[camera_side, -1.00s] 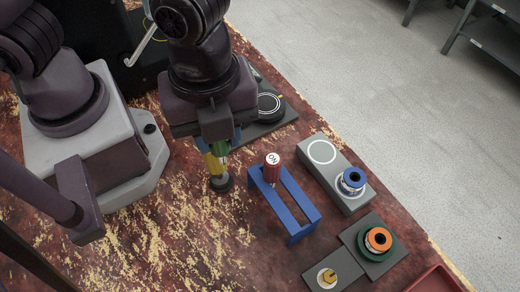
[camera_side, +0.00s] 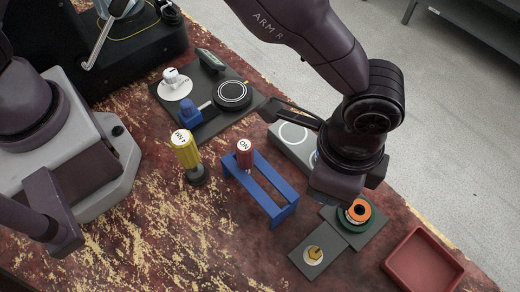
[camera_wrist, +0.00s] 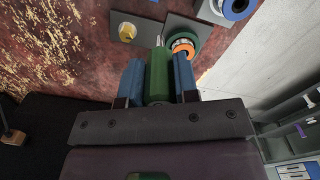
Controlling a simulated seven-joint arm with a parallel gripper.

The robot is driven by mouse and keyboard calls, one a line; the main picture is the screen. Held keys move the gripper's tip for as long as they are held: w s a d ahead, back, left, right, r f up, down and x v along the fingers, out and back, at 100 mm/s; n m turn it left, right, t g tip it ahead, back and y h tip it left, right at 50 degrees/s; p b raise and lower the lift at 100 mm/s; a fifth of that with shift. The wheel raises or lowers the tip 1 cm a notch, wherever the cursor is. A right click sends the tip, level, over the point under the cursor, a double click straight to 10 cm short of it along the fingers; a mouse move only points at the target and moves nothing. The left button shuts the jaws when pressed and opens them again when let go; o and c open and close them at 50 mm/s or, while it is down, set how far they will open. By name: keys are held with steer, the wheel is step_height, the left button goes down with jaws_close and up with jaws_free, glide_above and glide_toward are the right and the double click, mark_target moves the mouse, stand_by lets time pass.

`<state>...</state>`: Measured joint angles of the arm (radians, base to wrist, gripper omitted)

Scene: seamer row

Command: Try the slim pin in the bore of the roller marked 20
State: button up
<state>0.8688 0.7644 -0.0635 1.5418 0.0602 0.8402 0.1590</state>
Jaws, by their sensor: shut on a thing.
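My gripper (camera_wrist: 158,68) is shut on a green-handled pin (camera_wrist: 158,80), its blue fingers on both sides of the handle. A slim metal tip shows beyond the handle. In the side view my wrist hides the fingers and pin. The orange-topped roller (camera_side: 359,210) with a dark bore and green flange sits on a grey plate. It also shows in the wrist view (camera_wrist: 183,45), just right of the pin tip; I cannot tell their height gap. A blue-rimmed roller (camera_wrist: 236,7) is at the wrist view's top edge. No number 20 is legible on either roller.
A yellow-handled tool (camera_side: 184,148) stands in a dark foot. A red-handled tool (camera_side: 245,152) stands in a blue rack (camera_side: 272,207). A brass piece (camera_side: 314,254) sits on a grey plate beside the orange roller. An empty red tray (camera_side: 424,263) lies at right.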

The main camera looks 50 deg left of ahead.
steer(key=w+d+r+n, duration=0.2)
steer(key=w+d+n, duration=0.3)
steer(key=n, duration=0.4)
steer(key=shift+w+r+n, duration=0.15)
steer(key=shift+w+n, duration=0.25)
step_height(320, 180, down, 6)
steer(key=shift+f, duration=0.2)
stand_by(0.4)
steer(key=shift+f, duration=1.55)
stand_by(2.3)
steer(key=shift+r, duration=0.1)
steer(key=shift+r, duration=2.4)
